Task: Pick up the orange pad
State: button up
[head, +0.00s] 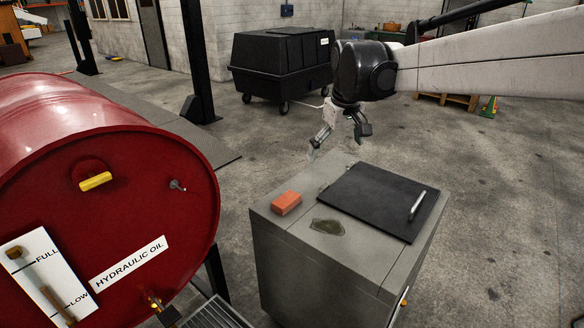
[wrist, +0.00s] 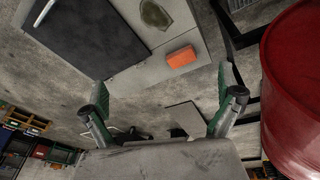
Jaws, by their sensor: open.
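The orange pad (head: 286,203) is a small block lying on the left part of a grey cabinet top (head: 290,231). A black lid or mat with a silver handle (head: 372,199) is to its right. My gripper (head: 338,143) is open and empty, above and beyond the cabinet's far edge, apart from the pad. In the wrist view the pad (wrist: 181,57) lies beyond my open fingers (wrist: 162,92), on the cabinet top near its edge. Nothing hides the pad in either view.
A dark stain (head: 327,227) marks the cabinet top by the pad. A black wheeled bin (head: 281,65) stands behind.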

jog(key=w+a+f+n+g, duration=0.1)
jog(key=w+a+f, duration=0.25)
jog(key=w, duration=0.25)
jog(key=w+a+f+n, duration=0.1)
jog(key=w+a+f, duration=0.2)
jog(key=w+a, duration=0.15)
jog(key=n+g+p, duration=0.1)
jog(key=n+g, duration=0.1)
send_over(286, 199)
jog(key=shift+h, duration=0.3)
jog(key=f, duration=1.9)
jog(key=shift+a, duration=0.3)
jog(key=shift+d+f, duration=0.2)
jog(key=shift+f, duration=1.25)
jog(key=shift+d+f, duration=0.15)
jog(key=shift+f, duration=1.3)
jog(key=c, duration=1)
